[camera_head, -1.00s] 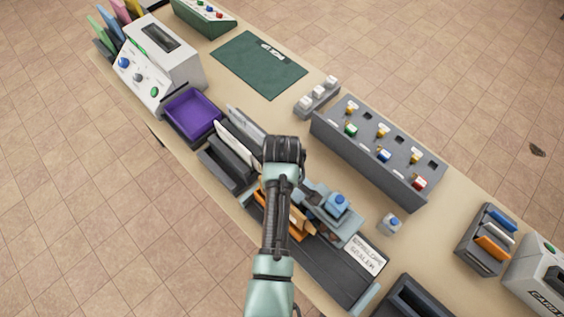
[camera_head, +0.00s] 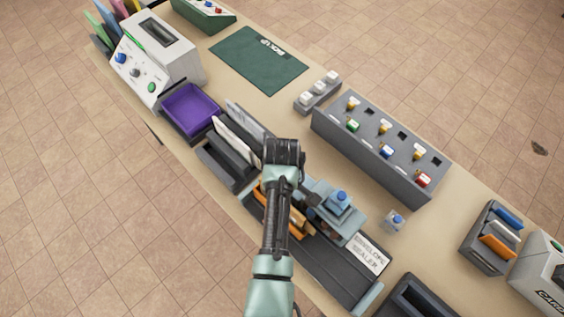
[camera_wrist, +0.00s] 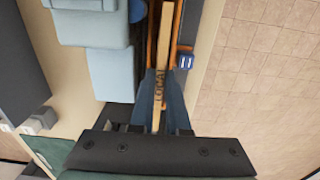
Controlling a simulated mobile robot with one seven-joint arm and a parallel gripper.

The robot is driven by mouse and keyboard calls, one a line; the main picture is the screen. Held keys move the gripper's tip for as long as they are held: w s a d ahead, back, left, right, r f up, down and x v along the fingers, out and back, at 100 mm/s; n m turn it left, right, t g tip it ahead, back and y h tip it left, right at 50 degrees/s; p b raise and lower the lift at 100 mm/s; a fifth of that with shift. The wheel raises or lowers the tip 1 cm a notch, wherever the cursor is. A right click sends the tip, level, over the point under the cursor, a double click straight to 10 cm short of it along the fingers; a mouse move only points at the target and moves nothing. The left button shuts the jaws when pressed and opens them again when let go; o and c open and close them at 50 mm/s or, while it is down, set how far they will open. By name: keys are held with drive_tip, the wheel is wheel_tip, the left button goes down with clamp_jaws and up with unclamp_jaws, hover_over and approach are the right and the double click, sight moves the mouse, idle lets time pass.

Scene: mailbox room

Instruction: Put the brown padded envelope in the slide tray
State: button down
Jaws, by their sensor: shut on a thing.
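The brown padded envelope (camera_wrist: 163,45) shows in the wrist view as a thin tan strip seen edge-on. My gripper (camera_wrist: 162,78) is shut on it, with a blue-grey finger on each side. Orange parts flank the strip on both sides. In the head view my arm covers most of the gripper, and tan and orange edges (camera_head: 298,222) show beside it. They are over the envelope sealer's dark slide tray (camera_head: 340,275), at the end under my arm. I cannot tell whether the envelope touches the tray floor.
The sealer's blue-topped press (camera_head: 338,208) stands close right of my arm. Dark slots with upright white envelopes (camera_head: 235,140) and a purple bin (camera_head: 190,108) lie to the left. A grey key rack (camera_head: 380,150) stands behind. The green pickup mat (camera_head: 258,62) looks clear.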

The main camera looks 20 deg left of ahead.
drive_tip(key=c, duration=0.8)
unclamp_jaws()
drive_tip(key=shift+r, duration=0.1)
wheel_tip(320, 180, up, 7)
drive_tip(key=p, duration=0.7)
